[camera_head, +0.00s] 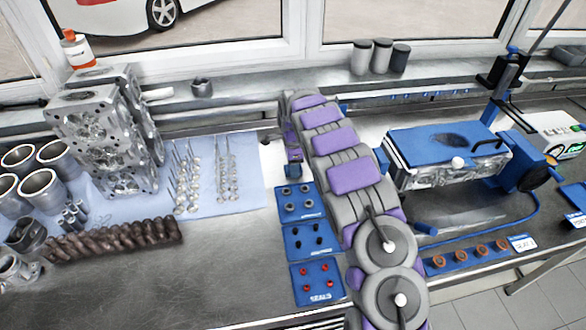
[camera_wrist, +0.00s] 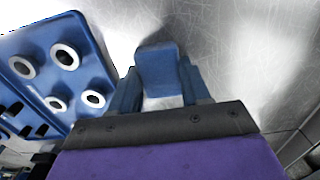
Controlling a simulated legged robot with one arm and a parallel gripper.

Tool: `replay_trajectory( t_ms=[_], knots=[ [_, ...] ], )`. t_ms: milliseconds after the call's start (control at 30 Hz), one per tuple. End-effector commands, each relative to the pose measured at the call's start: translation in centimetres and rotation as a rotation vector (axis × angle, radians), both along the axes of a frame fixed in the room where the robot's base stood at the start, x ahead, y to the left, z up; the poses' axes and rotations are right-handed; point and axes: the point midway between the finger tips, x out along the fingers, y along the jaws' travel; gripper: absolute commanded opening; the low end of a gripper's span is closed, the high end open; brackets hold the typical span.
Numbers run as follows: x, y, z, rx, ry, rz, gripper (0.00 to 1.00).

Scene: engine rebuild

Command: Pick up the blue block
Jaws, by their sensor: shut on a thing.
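The blue block (camera_wrist: 158,70) shows in the wrist view between the blue fingers of my gripper (camera_wrist: 160,88). The fingers are shut on its two sides, and its far end stands out past them. Part of the block nearest the palm is hidden or hard to make out. In the head view my gripper (camera_head: 293,168) points down behind the seal trays, left of my arm. There the block is too small to tell apart from the blue fingers. I cannot tell whether the block touches the bench.
Blue trays (camera_head: 305,222) of small rings and seals stand close to my gripper. A blue mat (camera_head: 250,180) with valves and cylinder heads (camera_head: 95,120) lies left. An engine block with a blue top (camera_head: 440,143) stands right.

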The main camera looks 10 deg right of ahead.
Motion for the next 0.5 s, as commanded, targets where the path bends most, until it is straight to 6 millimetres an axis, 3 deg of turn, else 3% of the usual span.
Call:
replay_trajectory(
  t_ms=[233, 400, 500],
  knots=[
    [0.0, 0.0, 1.3, 0.0, -0.001, 0.0, 0.18],
    [0.1, 0.1, 3.8, -0.001, -0.003, 0.001, 0.18],
    [-0.6, 0.7, 3.9, -0.002, 0.0, 0.002, 0.18]
  ],
)
